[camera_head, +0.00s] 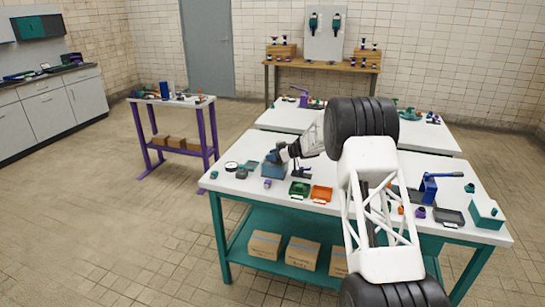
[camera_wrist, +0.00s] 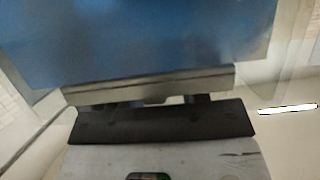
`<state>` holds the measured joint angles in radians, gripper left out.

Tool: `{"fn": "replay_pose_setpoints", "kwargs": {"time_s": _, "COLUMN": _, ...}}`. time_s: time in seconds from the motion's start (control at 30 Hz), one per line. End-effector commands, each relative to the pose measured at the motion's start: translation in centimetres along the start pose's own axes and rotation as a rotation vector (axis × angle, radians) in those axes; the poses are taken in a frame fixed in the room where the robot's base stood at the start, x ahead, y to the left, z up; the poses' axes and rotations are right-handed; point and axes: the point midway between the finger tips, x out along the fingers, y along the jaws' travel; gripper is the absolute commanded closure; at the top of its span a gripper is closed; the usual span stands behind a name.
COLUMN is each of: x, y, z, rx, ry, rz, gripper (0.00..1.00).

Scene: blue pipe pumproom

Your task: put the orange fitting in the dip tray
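My gripper (camera_head: 281,154) is at the left end of the front table, right at a blue box-like object (camera_head: 273,169). In the wrist view a blue surface (camera_wrist: 140,40) fills the top, very close, with a grey bar and a dark bar below it. I cannot tell whether my gripper is open or holds anything. I cannot make out the orange fitting with certainty; a small orange spot (camera_head: 401,210) shows beside my arm. A green tray (camera_head: 300,189), an orange tray (camera_head: 321,194) and a dark tray (camera_head: 449,217) lie on the table; which is the dip tray is unclear.
A blue device with a lever (camera_head: 430,187) and a teal box (camera_head: 487,214) stand at the right of the white tabletop (camera_head: 250,207). A dark post on a base (camera_head: 302,171) stands near my gripper. My arm hides the table's middle.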

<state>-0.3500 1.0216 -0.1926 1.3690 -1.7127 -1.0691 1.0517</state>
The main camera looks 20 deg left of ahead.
Motion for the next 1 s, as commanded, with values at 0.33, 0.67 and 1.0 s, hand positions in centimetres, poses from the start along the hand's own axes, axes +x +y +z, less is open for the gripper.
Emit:
{"fn": "replay_pose_setpoints", "kwargs": {"time_s": 0.33, "x": -1.2, "y": 0.1, "z": -0.2, "rx": 0.000, "ry": 0.000, "rz": 0.001, "gripper": 0.60}}
{"fn": "replay_pose_setpoints", "kwargs": {"time_s": 0.67, "x": -5.4, "y": 0.1, "z": -0.3, "rx": 0.000, "ry": 0.000, "rz": 0.002, "gripper": 0.60}}
{"fn": "replay_pose_setpoints", "kwargs": {"time_s": 1.0, "x": -10.3, "y": 0.0, "z": -0.3, "rx": 0.000, "ry": 0.000, "rz": 0.000, "gripper": 0.60}}
